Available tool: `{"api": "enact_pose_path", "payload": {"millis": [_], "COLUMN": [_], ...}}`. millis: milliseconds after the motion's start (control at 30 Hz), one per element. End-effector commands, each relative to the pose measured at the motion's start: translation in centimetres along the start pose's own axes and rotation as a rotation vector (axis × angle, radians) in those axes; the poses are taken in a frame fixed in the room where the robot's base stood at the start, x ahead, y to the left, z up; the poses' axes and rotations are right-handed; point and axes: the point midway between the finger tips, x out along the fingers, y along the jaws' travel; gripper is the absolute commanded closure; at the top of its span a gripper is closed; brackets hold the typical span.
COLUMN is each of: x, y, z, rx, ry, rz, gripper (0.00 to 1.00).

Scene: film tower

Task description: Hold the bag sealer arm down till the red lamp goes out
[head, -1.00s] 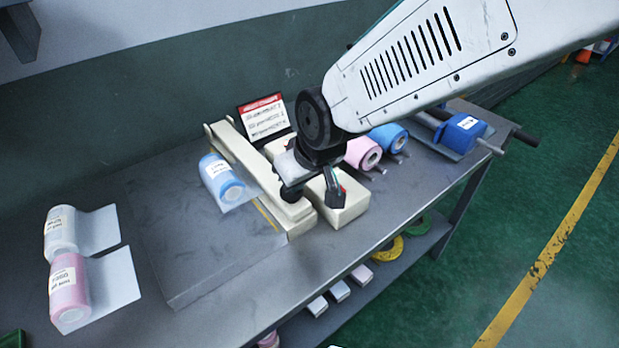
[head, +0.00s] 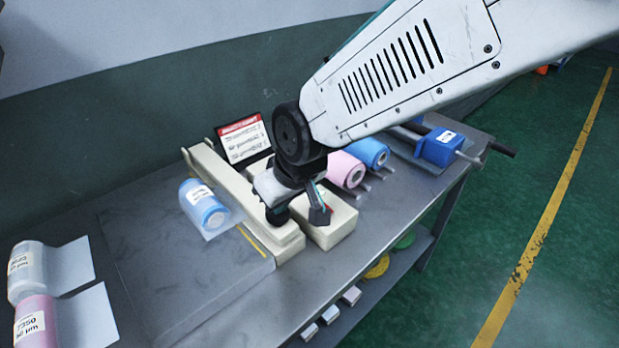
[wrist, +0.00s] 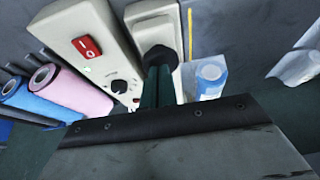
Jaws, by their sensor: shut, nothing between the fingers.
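The cream bag sealer (head: 335,226) stands on the bench, and its long cream sealer arm (head: 222,177) lies low along the body. My gripper (wrist: 158,82) is shut and empty, its fingertips over the black knob (wrist: 159,58) near the front end of the arm. They look to be on or just above the knob; contact is hard to tell. The wrist view also shows a red rocker switch (wrist: 86,47) and a black dial (wrist: 119,87) on the sealer body. I cannot clearly make out a lit red lamp. A blue roll pouch (head: 204,204) lies beside the sealer arm.
A red-headed sign (head: 243,138) stands behind the sealer. Pink (head: 345,170) and blue (head: 368,153) rolls and a blue clamp-like device (head: 439,147) are to the right. White and pink rolls (head: 36,320) lie at left. The bench front is clear.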

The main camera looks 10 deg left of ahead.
Motion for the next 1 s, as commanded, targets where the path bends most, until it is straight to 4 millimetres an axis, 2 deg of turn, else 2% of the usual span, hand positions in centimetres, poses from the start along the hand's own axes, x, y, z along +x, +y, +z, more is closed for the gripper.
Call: {"api": "enact_pose_path", "payload": {"millis": [100,200,500,700,1000], "x": [-3.8,-6.3,-11.6,-13.0,-13.2], "y": [0.6,1.1,1.2,1.2,1.2], "z": [-0.9,0.5,2.4,3.0,3.1], "rx": [0.003,0.007,0.005,0.004,0.004], "ry": [0.039,0.043,0.047,0.045,0.044], "rz": [-0.006,-0.008,-0.009,-0.008,-0.008], "gripper": [1.0,1.0,1.0,1.0,1.0]}}
